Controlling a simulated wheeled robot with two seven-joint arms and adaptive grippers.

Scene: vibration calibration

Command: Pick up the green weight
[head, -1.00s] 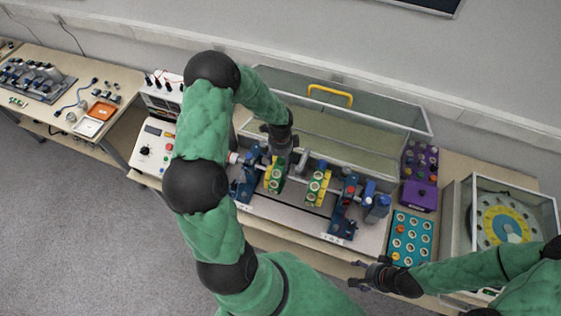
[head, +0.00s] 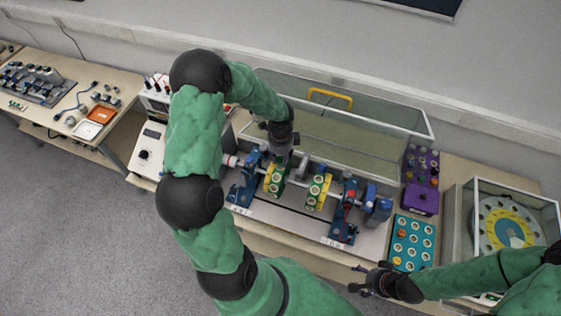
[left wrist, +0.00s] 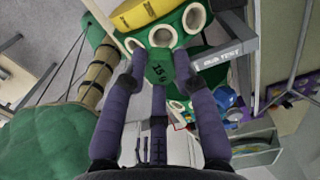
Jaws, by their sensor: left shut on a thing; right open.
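The green weight (left wrist: 160,72), a small dark green piece marked 15 g, sits between the purple fingertips of my left gripper (left wrist: 158,62) in the left wrist view. The gripper is shut on it, close against the white-ringed holes of a green and yellow rotor disc (left wrist: 165,38). In the head view my left gripper (head: 281,153) is over the left rotor disc (head: 275,180); the weight cannot be made out there. A second green and yellow disc (head: 318,191) is on the same shaft, to the right. My right gripper (head: 354,279) is open and empty near the front edge.
A clear cover with a yellow handle (head: 330,97) stands behind the rotor. Blue bearing stands (head: 345,212) flank the discs. A teal tray with round sockets (head: 412,243) and a purple holder (head: 420,196) are to the right. A control box (head: 150,150) is at left.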

